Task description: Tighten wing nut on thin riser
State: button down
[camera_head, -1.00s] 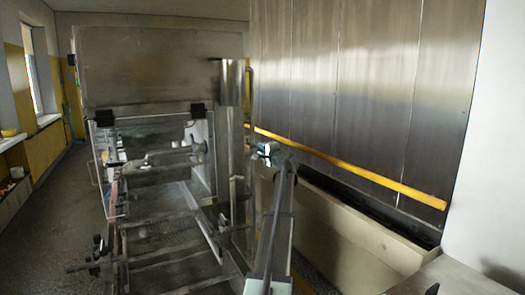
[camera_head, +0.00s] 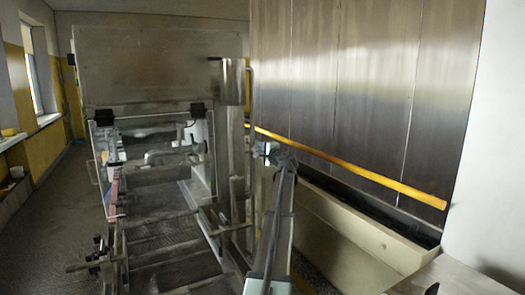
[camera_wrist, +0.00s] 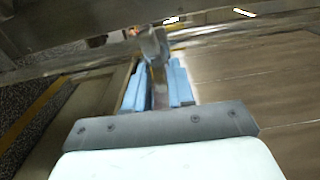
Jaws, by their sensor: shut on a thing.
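My gripper (camera_wrist: 157,76) has two light-blue fingers and shows from behind in the wrist view. A small grey metal piece (camera_wrist: 154,44), which looks like the wing nut, sits at the fingertips, and the fingers are shut on it. Its wings and the thread behind it are too blurred to make out. A shiny thin metal tube (camera_wrist: 235,31), likely the thin riser, crosses behind it.
The steel enrober frame with its mesh bed (camera_head: 175,235) stands left of my arm. A thick steel cylinder (camera_head: 232,82) rises beside the thin tube. A steel-panelled wall with a yellow rail (camera_head: 350,168) and a beige trough (camera_head: 350,235) lie to the right.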

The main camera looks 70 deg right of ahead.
jog(key=shift+w+a+f, duration=0.1)
jog(key=shift+a+f, duration=0.05)
jog(key=shift+a, duration=0.05)
jog(key=c, duration=1.2)
grip_release()
jog(key=shift+o, duration=0.2)
jog(key=v, duration=1.3)
jog(key=shift+s+a, duration=0.2)
jog(key=shift+s, duration=0.1)
